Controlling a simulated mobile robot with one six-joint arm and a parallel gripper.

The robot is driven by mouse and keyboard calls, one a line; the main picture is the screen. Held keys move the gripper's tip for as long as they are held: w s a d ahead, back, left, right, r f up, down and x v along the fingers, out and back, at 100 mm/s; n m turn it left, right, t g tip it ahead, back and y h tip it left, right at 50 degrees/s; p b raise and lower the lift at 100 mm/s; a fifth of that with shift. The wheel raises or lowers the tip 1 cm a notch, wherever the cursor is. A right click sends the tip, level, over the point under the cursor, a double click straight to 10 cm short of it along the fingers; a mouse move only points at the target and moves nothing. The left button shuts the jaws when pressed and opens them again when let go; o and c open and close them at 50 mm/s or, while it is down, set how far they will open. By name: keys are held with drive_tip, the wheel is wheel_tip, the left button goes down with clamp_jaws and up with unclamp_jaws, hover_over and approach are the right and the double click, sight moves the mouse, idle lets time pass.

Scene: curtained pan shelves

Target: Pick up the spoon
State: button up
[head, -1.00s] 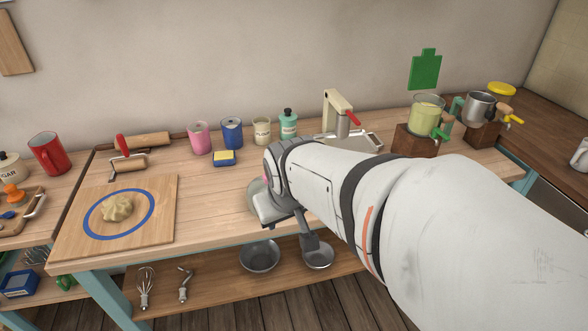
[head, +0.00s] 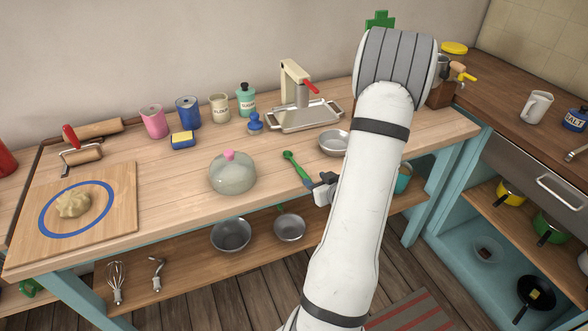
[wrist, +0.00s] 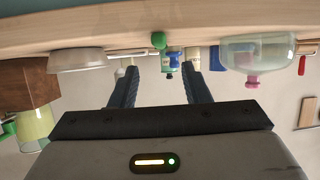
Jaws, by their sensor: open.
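A green long-handled utensil, which looks like the spoon (head: 295,165), lies on the wooden worktop near its front edge. Its far end is wider, and its near end runs toward my gripper (head: 313,184), which partly hides it. In the wrist view the worktop appears upside down, and a round green end (wrist: 158,40) shows beyond and between the fingertips. My gripper (wrist: 160,68) is open, with two dark fingers spread and nothing between them. It is at the worktop's front edge, close to the green utensil. I cannot tell if it touches.
A glass dome with a pink knob (head: 233,174) stands left of the utensil. A metal bowl (head: 333,143) is to its right and behind. A blue bottle (head: 255,123) and a metal tray (head: 305,118) are farther back. A lower shelf (head: 190,262) holds bowls and a whisk.

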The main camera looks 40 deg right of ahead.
sight(303, 172)
drive_tip(key=p+x, duration=0.2)
drive_tip(key=x, duration=0.5)
drive_tip(key=shift+w+f, duration=0.2)
clamp_jaws()
